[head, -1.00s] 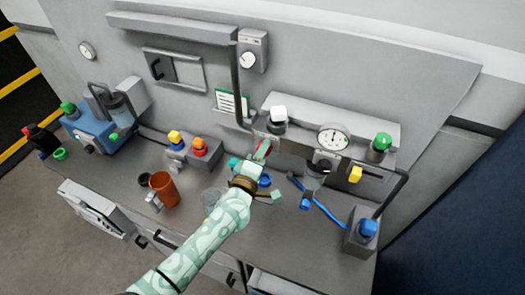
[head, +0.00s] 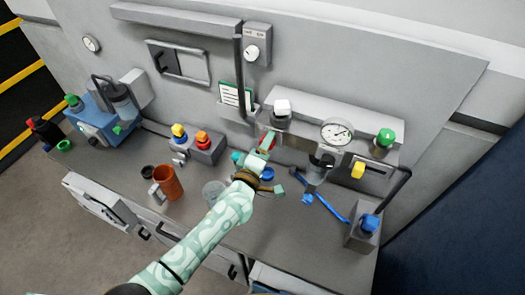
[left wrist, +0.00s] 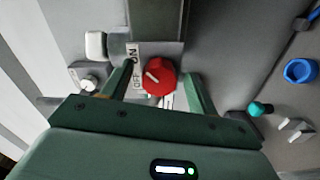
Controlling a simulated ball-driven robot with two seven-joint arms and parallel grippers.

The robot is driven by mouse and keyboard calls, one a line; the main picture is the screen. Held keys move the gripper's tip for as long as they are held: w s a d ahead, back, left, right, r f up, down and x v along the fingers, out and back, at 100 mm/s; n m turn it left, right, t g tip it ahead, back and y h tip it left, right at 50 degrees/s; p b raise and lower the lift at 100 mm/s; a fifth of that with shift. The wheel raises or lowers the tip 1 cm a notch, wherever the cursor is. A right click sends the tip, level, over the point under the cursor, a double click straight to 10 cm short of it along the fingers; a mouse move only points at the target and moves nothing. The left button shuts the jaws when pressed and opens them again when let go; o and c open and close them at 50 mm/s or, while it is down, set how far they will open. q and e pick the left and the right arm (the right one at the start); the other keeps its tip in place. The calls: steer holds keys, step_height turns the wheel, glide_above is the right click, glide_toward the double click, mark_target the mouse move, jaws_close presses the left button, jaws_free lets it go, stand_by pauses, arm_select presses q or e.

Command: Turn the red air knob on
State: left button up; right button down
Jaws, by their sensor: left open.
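The red air knob (left wrist: 159,77) sits on a grey panel in the left wrist view, beside a label reading ON and OFF. A white mark on its face lies toward the label side; I cannot tell exactly which word it meets. My left gripper (left wrist: 160,70) is open, with one finger on each side of the knob; contact is not clear. In the head view my left gripper (head: 267,142) is at the front of the labeller, and only a little red shows by its fingers. My right gripper is in neither view.
A white-capped button (head: 282,107) stands just above the gripper, with a round gauge (head: 337,131) to its right. An orange cup (head: 167,182) stands left of the arm.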

arm_select(q)
steer(key=v, duration=1.6)
steer(key=shift+s, duration=0.15)
steer(key=s+a+f+m+g+y+b, duration=0.1)
steer(key=s+a+f+m+g+b, duration=0.25)
steer(key=f, duration=0.85)
steer(key=s+a+f+m+g+y+b, duration=0.1)
steer(key=s+a+f+m+g+b, duration=0.2)
steer(key=f, duration=1)
steer(key=s+a+f+m+g+y+b, duration=0.25)
steer(key=s+f+m, duration=0.25)
steer(key=f, duration=0.7)
steer(key=s+a+f+m+g+y+b, duration=0.1)
steer(key=s+a+f+g+b, duration=0.2)
steer(key=s+f, duration=0.8)
steer(key=s+a+f+m+g+y+b, duration=0.1)
steer(key=s+a+f+m+g+b, duration=0.1)
steer(key=s+a+f+b, duration=0.5)
steer(key=s+f+g+b, duration=0.1)
steer(key=s+f+b, duration=0.3)
steer(key=f, duration=0.4)
steer(key=shift+s+f+g+b, duration=0.4)
steer(key=shift+s, duration=0.4)
